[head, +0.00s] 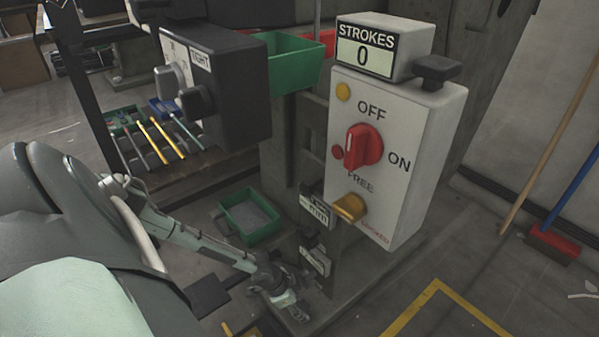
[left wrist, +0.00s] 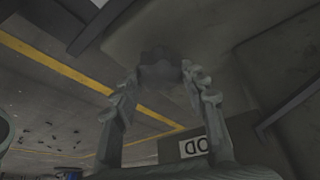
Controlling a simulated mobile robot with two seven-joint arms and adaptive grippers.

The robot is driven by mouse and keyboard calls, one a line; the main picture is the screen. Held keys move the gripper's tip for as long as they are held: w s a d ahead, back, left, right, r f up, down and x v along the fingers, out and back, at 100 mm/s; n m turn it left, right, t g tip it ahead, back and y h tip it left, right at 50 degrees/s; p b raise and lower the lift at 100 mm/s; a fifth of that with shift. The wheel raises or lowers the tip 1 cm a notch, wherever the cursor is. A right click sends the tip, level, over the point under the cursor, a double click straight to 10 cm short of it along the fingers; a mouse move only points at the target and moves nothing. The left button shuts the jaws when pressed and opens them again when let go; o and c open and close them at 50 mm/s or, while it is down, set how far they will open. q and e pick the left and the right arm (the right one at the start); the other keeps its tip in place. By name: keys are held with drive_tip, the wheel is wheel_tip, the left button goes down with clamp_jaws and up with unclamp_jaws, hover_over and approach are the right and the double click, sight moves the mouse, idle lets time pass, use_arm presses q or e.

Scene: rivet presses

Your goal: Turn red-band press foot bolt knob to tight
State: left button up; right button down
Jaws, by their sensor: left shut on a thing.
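My left gripper (head: 282,293) is low at the foot of the press (head: 403,170), beside its base plate. In the left wrist view, the gripper's fingers (left wrist: 160,75) stand on both sides of a dark lobed knob (left wrist: 160,68) and are shut on it. In the head view, the gripper mostly hides that knob. No red band can be made out on the press in these views. The knob's exact turn cannot be read. My right gripper is not in view.
The press carries a red switch (head: 363,146), a yellow knob (head: 349,208) and a STROKES counter (head: 367,52) reading 0. A dark box (head: 235,95) labelled TIGHT hangs at upper left. A broom (head: 553,243) stands right.

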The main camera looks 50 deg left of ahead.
use_arm(q)
drive_tip(key=shift+w, duration=0.1)
idle(0.3)
drive_tip(key=o, duration=1.2)
drive_tip(key=shift+c, duration=0.2)
